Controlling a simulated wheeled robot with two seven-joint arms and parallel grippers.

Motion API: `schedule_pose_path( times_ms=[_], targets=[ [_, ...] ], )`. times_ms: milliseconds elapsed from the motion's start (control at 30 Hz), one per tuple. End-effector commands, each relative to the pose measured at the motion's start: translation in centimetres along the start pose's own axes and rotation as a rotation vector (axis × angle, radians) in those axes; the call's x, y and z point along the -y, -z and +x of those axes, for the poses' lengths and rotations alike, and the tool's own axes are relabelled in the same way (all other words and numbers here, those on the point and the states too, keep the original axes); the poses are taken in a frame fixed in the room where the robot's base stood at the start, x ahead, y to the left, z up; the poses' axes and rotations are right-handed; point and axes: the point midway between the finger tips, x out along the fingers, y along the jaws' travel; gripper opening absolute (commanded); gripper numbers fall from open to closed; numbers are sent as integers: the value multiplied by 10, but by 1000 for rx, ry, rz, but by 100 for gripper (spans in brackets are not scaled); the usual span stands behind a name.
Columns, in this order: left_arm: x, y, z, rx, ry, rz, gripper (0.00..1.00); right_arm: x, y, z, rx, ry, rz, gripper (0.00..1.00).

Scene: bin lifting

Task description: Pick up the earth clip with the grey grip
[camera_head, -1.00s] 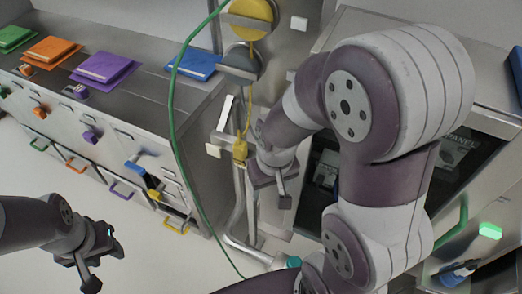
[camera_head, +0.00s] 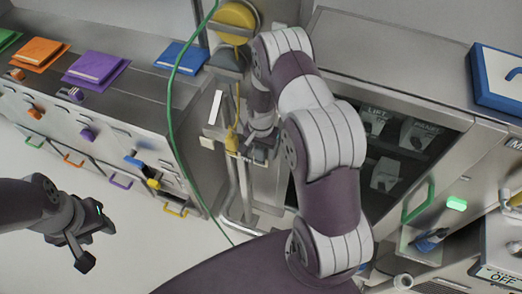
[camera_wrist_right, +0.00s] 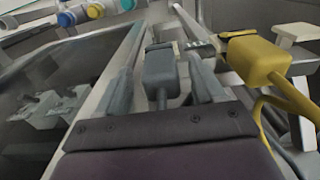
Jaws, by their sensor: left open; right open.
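The earth clip with the grey grip (camera_wrist_right: 161,72) shows in the right wrist view, between the two fingers of my right gripper (camera_wrist_right: 165,52). The fingers are apart on either side of it, and I cannot tell whether either touches it. A clip with a yellow grip (camera_wrist_right: 255,59) is just to the right, with a yellow cable. In the head view my right gripper (camera_head: 261,150) is beside the yellow clip (camera_head: 232,143); I cannot make out the grey clip there. My left gripper (camera_head: 93,236) is open and empty over the floor at lower left.
A steel counter (camera_head: 130,92) with coloured folders and drawers stands at the left. A green cable (camera_head: 170,115) hangs in front of it. A dark glass-fronted cabinet (camera_head: 405,150) is right of my right arm. A blue-edged box (camera_head: 500,78) sits on top.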

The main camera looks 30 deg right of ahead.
Motion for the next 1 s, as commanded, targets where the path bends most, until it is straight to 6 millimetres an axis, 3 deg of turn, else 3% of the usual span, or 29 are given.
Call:
schedule_pose_path(
  times_ms=[133, 333, 367, 533, 567, 833, 1000],
  targets=[
    [0, 1, -6, 0, 0, 0, 43, 0, 0, 16, 1, 1, -1, 68],
    [0, 0, -4, 0, 0, 0, 43, 0, 0, 19, 0, 2, -1, 68],
    [0, 0, -4, 0, 0, 0, 43, 0, 0, 19, 0, 2, -1, 62],
    [0, 0, -4, 0, 0, 0, 43, 0, 0, 18, 0, 2, -1, 6],
    [0, 0, -4, 0, 0, 0, 43, 0, 0, 18, 0, 2, -1, 1],
    [0, 0, -4, 0, 0, 0, 43, 1, 0, 16, -1, 3, -1, 1],
    [0, 0, 1, 0, 0, 0, 43, 1, 1, 1, -3, 3, -1, 1]
  ],
)
